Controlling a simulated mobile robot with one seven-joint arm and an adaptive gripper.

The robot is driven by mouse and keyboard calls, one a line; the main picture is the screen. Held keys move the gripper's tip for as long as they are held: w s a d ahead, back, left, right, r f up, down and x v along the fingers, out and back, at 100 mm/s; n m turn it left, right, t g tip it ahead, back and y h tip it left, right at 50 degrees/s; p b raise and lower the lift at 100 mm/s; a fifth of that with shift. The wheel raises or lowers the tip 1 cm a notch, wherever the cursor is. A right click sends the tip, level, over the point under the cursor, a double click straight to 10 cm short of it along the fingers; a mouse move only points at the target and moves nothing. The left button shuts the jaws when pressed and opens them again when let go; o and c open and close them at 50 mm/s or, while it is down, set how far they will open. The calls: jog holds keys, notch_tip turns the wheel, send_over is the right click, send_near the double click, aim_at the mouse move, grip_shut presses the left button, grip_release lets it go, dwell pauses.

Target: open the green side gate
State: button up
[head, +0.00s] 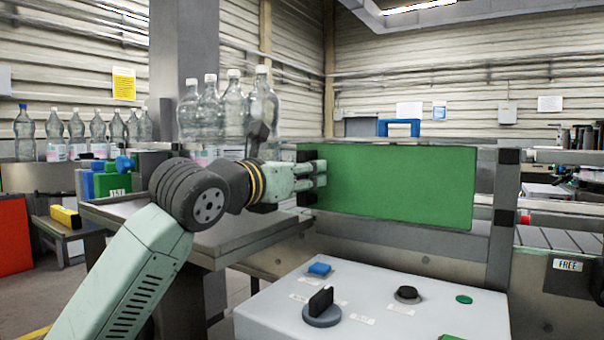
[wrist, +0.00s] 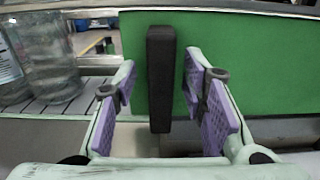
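The green side gate (head: 400,185) is a flat panel standing upright along the machine's side, with black pieces on the post at its right. It fills the right part of the wrist view (wrist: 255,65). A black upright handle (wrist: 160,80) is at the gate's left end; in the head view it is partly hidden by my gripper (head: 320,176). In the wrist view my gripper (wrist: 160,75) is open. Its purple-padded fingers are on either side of the handle, with a visible gap on both sides.
A grey control panel (head: 390,318) with a black knob (head: 321,301) and buttons is in front of the gate. Clear bottles (head: 230,110) stand behind my wrist, and others (wrist: 45,60) left of the gate. A FREE label (head: 567,265) is at the right.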

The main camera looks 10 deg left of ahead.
jog(key=v, duration=1.2)
